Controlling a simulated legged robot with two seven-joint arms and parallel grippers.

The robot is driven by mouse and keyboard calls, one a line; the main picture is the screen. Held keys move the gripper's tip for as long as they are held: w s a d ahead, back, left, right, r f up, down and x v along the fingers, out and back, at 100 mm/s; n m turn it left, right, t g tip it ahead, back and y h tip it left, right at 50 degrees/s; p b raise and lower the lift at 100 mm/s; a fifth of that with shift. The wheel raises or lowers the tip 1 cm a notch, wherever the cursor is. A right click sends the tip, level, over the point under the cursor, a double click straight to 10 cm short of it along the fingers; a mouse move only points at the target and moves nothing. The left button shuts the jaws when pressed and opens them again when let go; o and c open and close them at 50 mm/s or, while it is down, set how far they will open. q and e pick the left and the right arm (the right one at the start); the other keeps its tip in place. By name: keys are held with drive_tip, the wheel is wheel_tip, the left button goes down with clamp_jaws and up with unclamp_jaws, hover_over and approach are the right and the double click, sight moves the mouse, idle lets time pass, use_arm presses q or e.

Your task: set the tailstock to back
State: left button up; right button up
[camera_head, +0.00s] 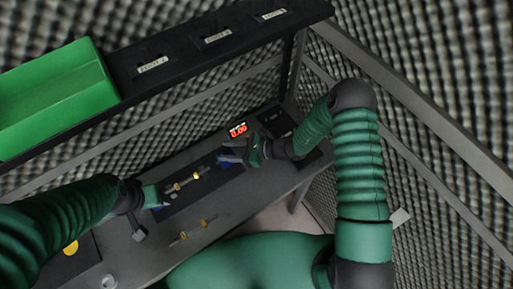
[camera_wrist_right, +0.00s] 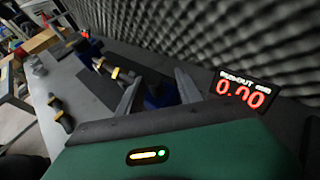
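A dark bench fixture (camera_head: 205,190) carries blue parts at its two ends. A shaft with yellow bands (camera_head: 186,180) lies between the ends; it also shows in the right wrist view (camera_wrist_right: 106,70). The blue block at the right end, seemingly the tailstock (camera_head: 230,158), is partly hidden by my right gripper (camera_head: 232,151). In the right wrist view, the gripper's two fingers (camera_wrist_right: 158,90) stand apart, with the blue block (camera_wrist_right: 160,95) between or just beyond them; contact cannot be told. My left gripper (camera_head: 158,196) is by the blue left end; its fingers are unclear.
A red readout (camera_head: 238,130) shows 0.00 behind the fixture; it also shows in the right wrist view (camera_wrist_right: 243,92). A green bin (camera_head: 55,95) and labelled slots (camera_head: 215,38) are on the raised shelf. Foam walls surround the bench.

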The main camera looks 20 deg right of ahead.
drive_tip(key=b+v, duration=0.2)
drive_tip(key=v, duration=1.4)
drive_tip(key=shift+s, duration=0.15)
